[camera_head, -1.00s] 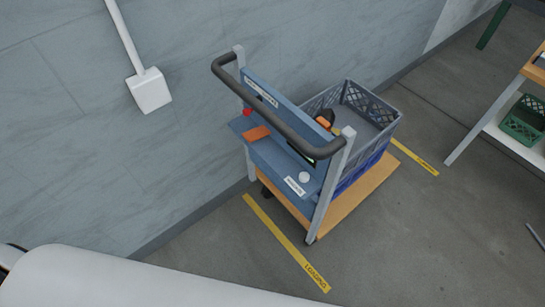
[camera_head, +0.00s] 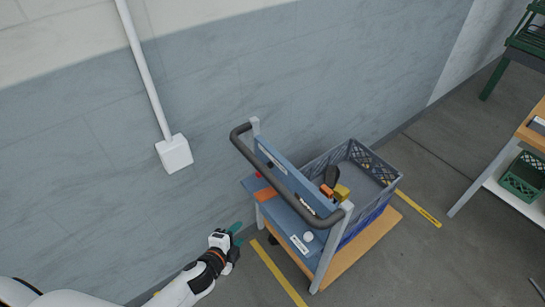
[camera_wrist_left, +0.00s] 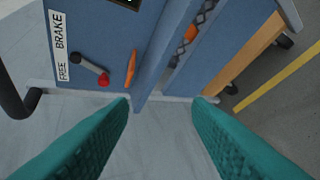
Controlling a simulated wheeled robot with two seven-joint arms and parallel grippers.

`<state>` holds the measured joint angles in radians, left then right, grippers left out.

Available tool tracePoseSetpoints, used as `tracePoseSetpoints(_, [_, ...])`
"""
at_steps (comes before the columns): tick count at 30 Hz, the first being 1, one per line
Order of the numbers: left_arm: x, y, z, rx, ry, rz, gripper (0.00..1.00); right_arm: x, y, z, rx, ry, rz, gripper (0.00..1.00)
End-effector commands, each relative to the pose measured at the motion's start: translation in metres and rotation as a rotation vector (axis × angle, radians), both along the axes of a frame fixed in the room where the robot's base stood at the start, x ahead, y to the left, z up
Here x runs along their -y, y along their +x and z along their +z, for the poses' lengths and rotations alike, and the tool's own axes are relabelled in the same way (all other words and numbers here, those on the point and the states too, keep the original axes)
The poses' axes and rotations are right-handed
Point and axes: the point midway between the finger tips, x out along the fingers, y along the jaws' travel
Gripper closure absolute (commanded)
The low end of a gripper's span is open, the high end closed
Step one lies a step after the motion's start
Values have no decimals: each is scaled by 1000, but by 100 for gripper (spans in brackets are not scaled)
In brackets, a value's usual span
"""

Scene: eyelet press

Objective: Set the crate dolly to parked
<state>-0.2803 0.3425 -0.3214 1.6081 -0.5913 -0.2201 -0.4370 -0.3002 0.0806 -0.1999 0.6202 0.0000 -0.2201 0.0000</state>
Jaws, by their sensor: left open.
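The crate dolly stands by the wall with a wooden deck (camera_head: 372,236), a dark push bar (camera_head: 243,144) and a blue panel (camera_head: 290,182). Its grey crate (camera_head: 322,163) sits on a blue one. In the left wrist view the panel carries a label reading BRAKE and FREE (camera_wrist_left: 61,45). Beside it is a short grey lever with a red knob (camera_wrist_left: 103,80), and an orange piece (camera_wrist_left: 130,68). The red knob is small in the head view (camera_head: 258,175). My left gripper (camera_head: 237,235) is open and empty, left of the dolly, its green fingers (camera_wrist_left: 161,103) apart from the lever. My right gripper is not visible.
A white pipe and box (camera_head: 174,154) are on the wall at left. Yellow floor lines (camera_head: 276,270) run beside the dolly. A table with a green crate (camera_head: 524,177) stands at the right. The floor in front of the dolly is clear.

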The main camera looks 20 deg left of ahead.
Motion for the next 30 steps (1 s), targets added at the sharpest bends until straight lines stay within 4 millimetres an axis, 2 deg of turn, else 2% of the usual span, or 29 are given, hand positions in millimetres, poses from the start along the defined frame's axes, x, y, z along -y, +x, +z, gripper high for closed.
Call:
tracePoseSetpoints(1, [10,11,56,91,55,-63,55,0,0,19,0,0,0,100])
tracePoseSetpoints(3, [22,19,105,193,124,-127,55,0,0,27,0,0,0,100])
tracePoseSetpoints(6, [33,24,151,293,191,-182,55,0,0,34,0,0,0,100])
tracePoseSetpoints(9, [40,25,173,343,225,-208,55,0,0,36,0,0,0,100])
tracePoseSetpoints(14, [44,37,176,357,234,-212,55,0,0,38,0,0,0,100])
tracePoseSetpoints(24, [60,100,164,356,229,-209,55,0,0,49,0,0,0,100])
tracePoseSetpoints(30, [68,127,157,354,228,-209,55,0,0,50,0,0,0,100])
